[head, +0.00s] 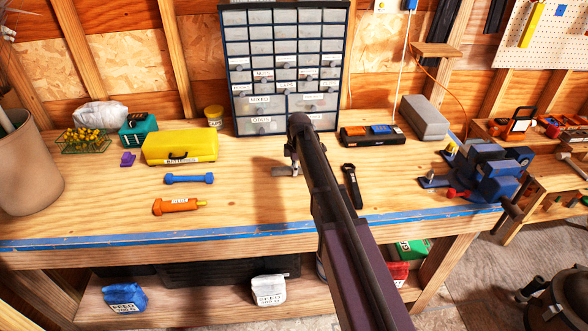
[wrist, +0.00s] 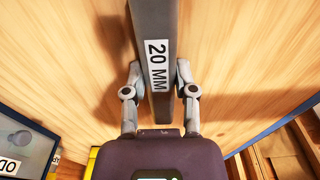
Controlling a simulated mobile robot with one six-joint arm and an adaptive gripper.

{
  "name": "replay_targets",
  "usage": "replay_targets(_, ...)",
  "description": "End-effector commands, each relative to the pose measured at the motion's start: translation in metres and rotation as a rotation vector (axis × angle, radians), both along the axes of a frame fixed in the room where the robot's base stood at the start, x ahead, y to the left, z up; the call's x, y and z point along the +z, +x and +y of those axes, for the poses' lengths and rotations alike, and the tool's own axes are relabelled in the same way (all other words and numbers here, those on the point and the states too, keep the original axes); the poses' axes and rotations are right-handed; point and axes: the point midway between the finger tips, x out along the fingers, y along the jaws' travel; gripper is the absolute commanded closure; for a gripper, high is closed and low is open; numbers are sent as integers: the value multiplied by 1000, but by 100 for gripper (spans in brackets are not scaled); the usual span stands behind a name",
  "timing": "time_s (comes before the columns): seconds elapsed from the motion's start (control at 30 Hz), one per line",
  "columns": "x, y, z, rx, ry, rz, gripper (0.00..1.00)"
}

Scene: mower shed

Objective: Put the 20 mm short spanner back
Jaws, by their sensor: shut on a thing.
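In the wrist view, the grey spanner (wrist: 155,25) carries a white label reading "20 MM". My gripper (wrist: 159,80) is shut on its shank, one finger on each side. In the head view, my gripper (head: 293,160) is mostly hidden by my arm over the middle of the bench. A short grey piece of the spanner (head: 282,171) shows to its left.
The drawer cabinet (head: 285,70) stands behind my arm. The yellow case (head: 180,146), blue dumbbell-shaped item (head: 189,178) and orange tube (head: 176,206) lie left. A black torch-like item (head: 351,186), black tray (head: 371,135) and blue vise (head: 485,170) are right. Bare wood lies left of my gripper.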

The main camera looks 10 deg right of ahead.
Motion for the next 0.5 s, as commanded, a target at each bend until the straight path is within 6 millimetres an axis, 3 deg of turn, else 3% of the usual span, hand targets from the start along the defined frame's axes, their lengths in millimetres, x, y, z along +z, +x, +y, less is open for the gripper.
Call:
replay_targets(0.17,-3,0,0,0,0,0,100)
replay_targets(0.2,-3,0,0,0,0,0,58)
replay_targets(0.3,-3,0,0,0,0,0,28)
replay_targets(0.33,-3,0,0,0,0,0,24)
replay_targets(0.5,-3,0,0,0,0,0,24)
